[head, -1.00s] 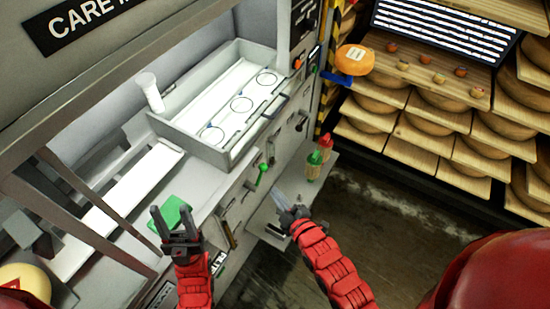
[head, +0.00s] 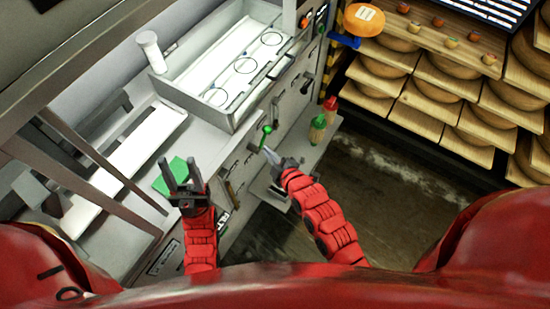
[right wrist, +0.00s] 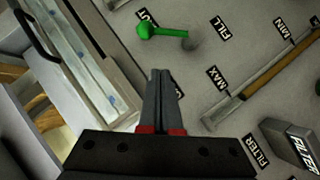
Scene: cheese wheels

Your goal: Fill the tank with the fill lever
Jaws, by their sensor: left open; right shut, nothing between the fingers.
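The fill lever (head: 267,129) is a short green handle with a round knob on the grey front panel, below the tank. The right wrist view shows the lever (right wrist: 162,31) close up, pointing left from its grey pivot, with the FILL label to its right. The tank (head: 186,98) is a grey-walled basin with a white floor and several ring marks. My right gripper (head: 267,151) is shut and empty just below the lever; its fingertips (right wrist: 160,72) look apart from it. My left gripper (head: 179,164) is open and empty over the counter at the left.
A MIN–MAX gauge tube (right wrist: 265,80) is on the panel. Cheese racks (head: 430,110) stand beyond open floor.

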